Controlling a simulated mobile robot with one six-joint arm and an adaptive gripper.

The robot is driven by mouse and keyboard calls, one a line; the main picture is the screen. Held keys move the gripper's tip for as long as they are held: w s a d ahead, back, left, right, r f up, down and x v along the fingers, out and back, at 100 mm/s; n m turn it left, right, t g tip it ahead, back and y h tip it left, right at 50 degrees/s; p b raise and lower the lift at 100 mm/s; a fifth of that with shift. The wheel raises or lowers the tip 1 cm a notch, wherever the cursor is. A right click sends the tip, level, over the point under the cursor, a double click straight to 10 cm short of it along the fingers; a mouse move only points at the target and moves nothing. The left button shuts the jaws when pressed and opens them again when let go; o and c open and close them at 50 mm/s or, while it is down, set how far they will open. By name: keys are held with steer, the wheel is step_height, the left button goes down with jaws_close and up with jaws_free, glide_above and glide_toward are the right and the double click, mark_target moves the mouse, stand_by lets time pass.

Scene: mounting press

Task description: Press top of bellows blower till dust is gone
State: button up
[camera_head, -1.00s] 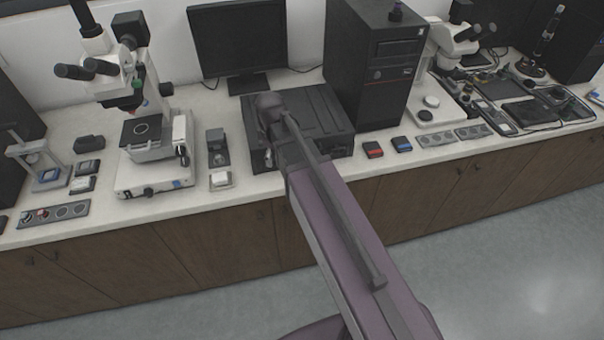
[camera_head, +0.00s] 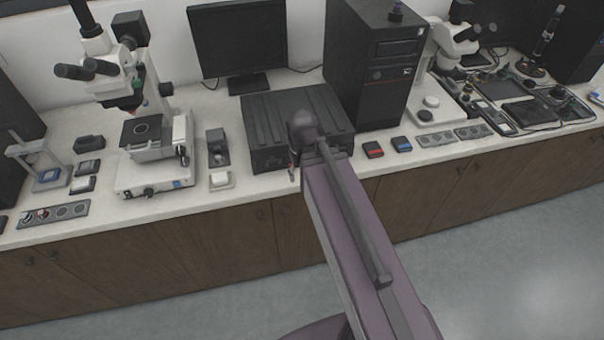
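My arm reaches from the bottom of the picture to the bench's front edge, and its far joint stands before the black case. A small part of what looks like my gripper (camera_head: 293,173) shows below that joint, by the bench's front edge. The rest is hidden behind the arm, so I cannot see its fingers or whether they hold anything. I cannot pick out the bellows blower with certainty. A small dark knob-like object (camera_head: 396,12) stands on top of the black tower (camera_head: 372,75), too small to identify. No dust can be made out.
A small press-like frame (camera_head: 38,158) is far left. The ribbed black case (camera_head: 285,105) fills the middle. Red (camera_head: 373,149) and blue (camera_head: 402,144) boxes lie right.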

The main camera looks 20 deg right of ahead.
jaws_close()
stand_by(1.1)
